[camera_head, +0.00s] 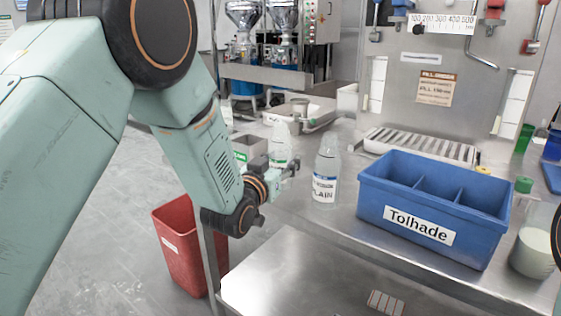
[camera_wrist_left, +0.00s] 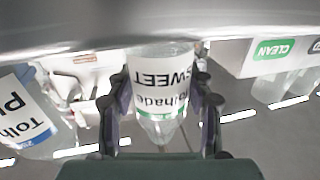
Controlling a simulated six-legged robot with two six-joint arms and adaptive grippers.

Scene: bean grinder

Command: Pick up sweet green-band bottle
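The sweet green-band bottle (camera_head: 281,138) stands upright on the metal bench, left of the plain bottle, its lower part partly hidden by my left gripper (camera_head: 284,170). In the left wrist view the bottle (camera_wrist_left: 164,95) appears upside down, with SWEET on its white label and a green band. The fingers of my left gripper (camera_wrist_left: 163,120) stand open on both sides of it, with narrow gaps visible. The plain bottle (camera_head: 325,175) has a blue-marked label and also shows at the left of the wrist view (camera_wrist_left: 38,125). My right gripper is not in view.
A blue divided Tolhade bin (camera_head: 470,249) stands to the right of the bottles. A red bin (camera_head: 180,260) stands on the floor below.

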